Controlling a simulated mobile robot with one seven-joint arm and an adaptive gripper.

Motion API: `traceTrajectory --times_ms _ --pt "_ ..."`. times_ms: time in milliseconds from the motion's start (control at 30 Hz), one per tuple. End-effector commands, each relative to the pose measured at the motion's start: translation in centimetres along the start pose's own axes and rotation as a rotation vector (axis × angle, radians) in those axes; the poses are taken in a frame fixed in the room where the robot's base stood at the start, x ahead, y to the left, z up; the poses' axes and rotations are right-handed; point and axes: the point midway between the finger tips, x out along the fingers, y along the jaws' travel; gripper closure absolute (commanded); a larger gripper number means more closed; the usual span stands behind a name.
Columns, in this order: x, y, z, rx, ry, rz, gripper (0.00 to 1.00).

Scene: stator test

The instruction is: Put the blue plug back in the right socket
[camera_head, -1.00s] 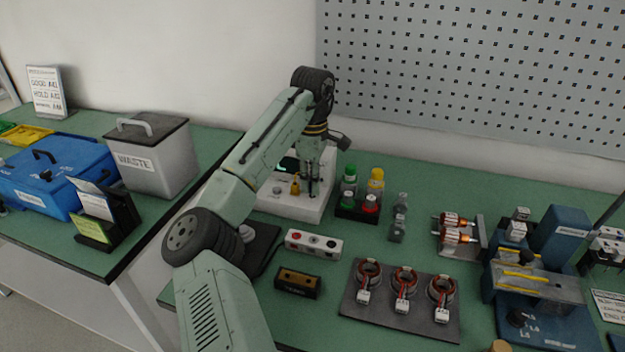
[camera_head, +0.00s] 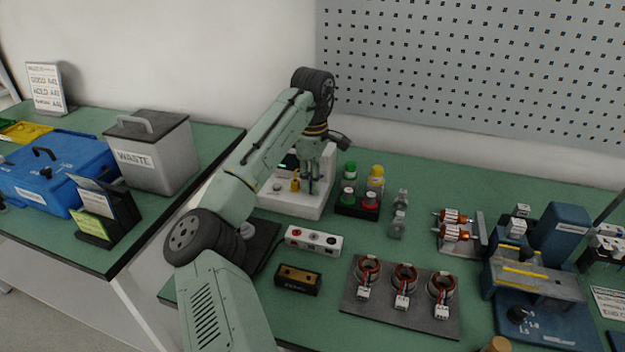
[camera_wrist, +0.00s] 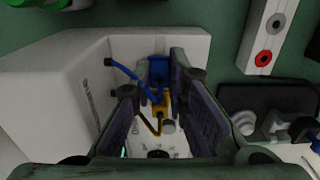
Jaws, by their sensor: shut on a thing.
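The white test unit (camera_head: 285,203) stands at the back of the bench, below my gripper (camera_head: 313,186). It also fills the left of the wrist view (camera_wrist: 55,90). In the wrist view my gripper (camera_wrist: 160,75) is shut on the blue plug (camera_wrist: 159,69), which lies between the fingertips. A blue cable runs from the plug to the unit's wall. A yellow plug (camera_wrist: 160,105) with a yellow cable sits close beside it; it shows in the head view (camera_head: 295,182) left of the fingers. The sockets under the blue plug are hidden, so I cannot tell whether it is seated.
A white strip (camera_head: 313,241) with red and dark round parts lies in front. A stator mat (camera_head: 385,314) and a blue fixture (camera_head: 545,325) are further right.

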Motion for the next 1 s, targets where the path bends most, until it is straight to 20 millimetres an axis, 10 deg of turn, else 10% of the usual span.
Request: traceTrajectory --times_ms 400,433,700,1000 --pt "0.6 -0.01 0.0 0.0 0.0 0.0 1.0" --pt "0.6 -0.01 0.0 0.0 0.0 0.0 0.84" --pt "0.59 -0.01 0.0 0.0 0.0 0.0 0.66" --pt "0.6 -0.01 0.0 0.0 0.0 0.0 0.62"
